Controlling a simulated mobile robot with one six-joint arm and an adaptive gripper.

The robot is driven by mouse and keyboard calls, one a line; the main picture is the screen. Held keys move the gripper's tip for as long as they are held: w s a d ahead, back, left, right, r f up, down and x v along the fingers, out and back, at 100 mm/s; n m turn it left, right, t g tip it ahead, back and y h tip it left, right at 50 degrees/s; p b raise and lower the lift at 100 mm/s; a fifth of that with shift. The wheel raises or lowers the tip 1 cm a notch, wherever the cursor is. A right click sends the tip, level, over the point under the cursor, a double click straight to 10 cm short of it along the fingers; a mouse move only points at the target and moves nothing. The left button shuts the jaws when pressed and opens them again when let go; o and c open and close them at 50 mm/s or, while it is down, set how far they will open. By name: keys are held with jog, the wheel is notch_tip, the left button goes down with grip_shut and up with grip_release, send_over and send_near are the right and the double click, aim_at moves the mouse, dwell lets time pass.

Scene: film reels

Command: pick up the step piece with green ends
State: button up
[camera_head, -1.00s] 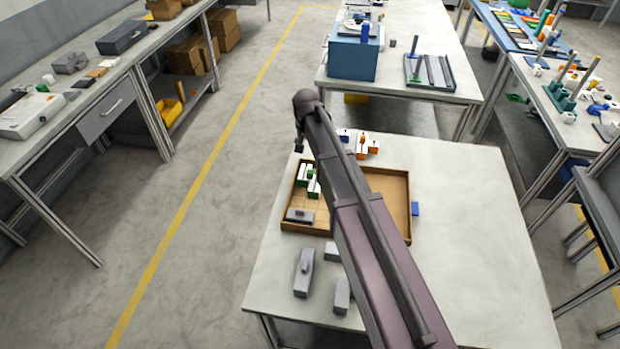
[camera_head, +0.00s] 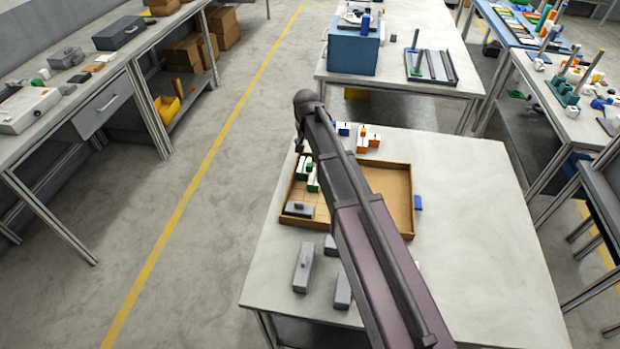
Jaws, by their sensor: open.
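The step piece with green ends (camera_head: 313,180) is white and green and lies in the left back part of the brown tray (camera_head: 411,205). Another white and green shape (camera_head: 302,166) shows right beside it; I cannot tell if they are one piece. My arm crosses the tray from the lower right, and its far end is above the tray's back left. My gripper (camera_head: 299,146) shows only as a small dark part hanging there, mostly hidden by the arm. It is open, apart from the green-ended piece, with nothing seen in it.
White pieces with blue ends (camera_head: 343,130) and orange ends (camera_head: 363,141) stand behind the tray. A grey block (camera_head: 299,209) lies in its front left. Grey blocks (camera_head: 303,268) stand on the table in front. The table's right side is clear (camera_head: 475,230).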

aim_at(309, 164)
jog(key=shift+w+f+b, duration=0.15)
jog(key=shift+f+b, duration=0.85)
jog(key=shift+f, duration=0.15)
jog(key=shift+w+f+b, duration=0.1)
jog(key=shift+f+b, duration=0.85)
jog(key=shift+f, duration=0.15)
jog(key=f+b, duration=0.3)
jog(key=shift+d+f, duration=0.2)
jog(key=shift+f+b, duration=0.9)
jog(key=shift+b, duration=0.2)
grip_shut()
